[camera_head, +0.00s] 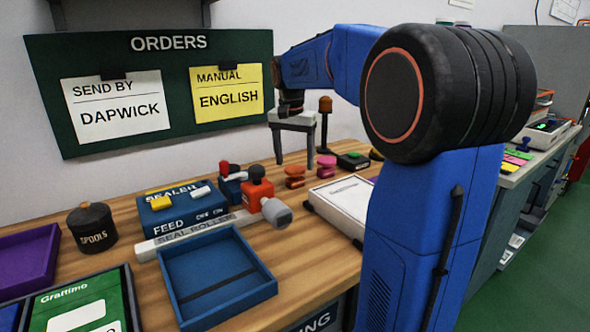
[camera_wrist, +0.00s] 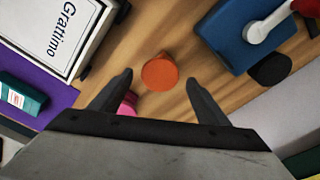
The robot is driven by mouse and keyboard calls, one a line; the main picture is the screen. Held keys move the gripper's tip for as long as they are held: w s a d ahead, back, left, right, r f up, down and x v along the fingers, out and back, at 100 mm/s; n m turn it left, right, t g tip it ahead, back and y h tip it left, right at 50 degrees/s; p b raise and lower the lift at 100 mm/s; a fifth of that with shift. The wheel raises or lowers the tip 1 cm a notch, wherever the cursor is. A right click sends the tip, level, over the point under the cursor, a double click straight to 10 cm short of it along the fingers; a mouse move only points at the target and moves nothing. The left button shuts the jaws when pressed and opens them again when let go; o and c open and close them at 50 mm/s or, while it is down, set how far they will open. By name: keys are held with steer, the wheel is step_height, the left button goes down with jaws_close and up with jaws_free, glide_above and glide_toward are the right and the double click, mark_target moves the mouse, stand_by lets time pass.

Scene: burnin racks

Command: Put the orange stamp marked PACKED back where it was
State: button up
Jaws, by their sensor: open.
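My gripper (camera_head: 294,163) points down over the bench, its two fingers apart and nothing between them in the head view. An orange stamp (camera_head: 295,177) stands on the wood just below the fingertips. In the wrist view my gripper (camera_wrist: 159,78) is open, and the round orange top of the stamp (camera_wrist: 160,73) shows between the fingertips, apart from both. It seems to stand lower than the fingers. The word PACKED cannot be read. A pink stamp (camera_head: 326,165) stands to its right; in the wrist view it is partly hidden behind my gripper (camera_wrist: 128,103).
A white box (camera_head: 342,196) and an orange-and-grey tool (camera_head: 258,192) stand nearby. A blue device with a white lever (camera_wrist: 240,30) flanks the stamp. A thin dark post (camera_head: 325,130) rises behind. A blue tray (camera_head: 215,275) is empty.

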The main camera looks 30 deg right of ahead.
mark_target(293, 171)
step_height(293, 171, up, 8)
steer(key=shift+s+a+f, duration=0.25)
steer(key=shift+a, duration=0.1)
stand_by(0.4)
